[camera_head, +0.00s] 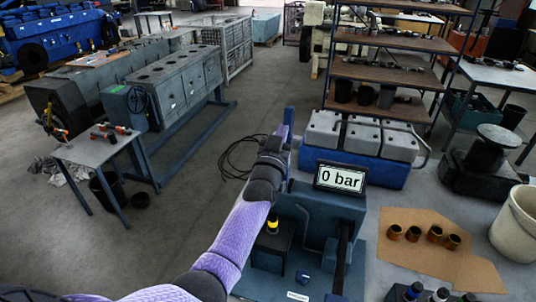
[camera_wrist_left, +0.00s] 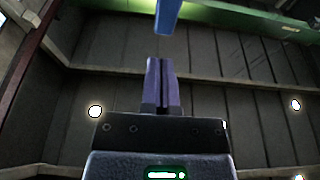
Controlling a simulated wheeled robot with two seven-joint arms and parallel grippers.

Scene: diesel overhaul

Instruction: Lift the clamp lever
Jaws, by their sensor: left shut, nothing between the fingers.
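My left gripper (camera_head: 281,132) is at the back left of a blue-grey test bench (camera_head: 316,207), at the end of my purple arm. It also shows in the left wrist view (camera_wrist_left: 161,62), its two purple fingers shut with nothing between them. A blue bar (camera_wrist_left: 168,14), which looks like the clamp lever, is just beyond the fingertips, with a small gap in the picture. In the head view a blue upright (camera_head: 290,116) stands right beside the gripper; my arm hides its lower part. My right gripper is not in view.
A display reading "0 bar" (camera_head: 340,178) stands on the bench, close right of my arm. Brown cardboard (camera_head: 405,260) with several copper-coloured rings lies to the right, by a white bucket (camera_head: 518,225). A blue crate-like base (camera_head: 365,170) is behind.

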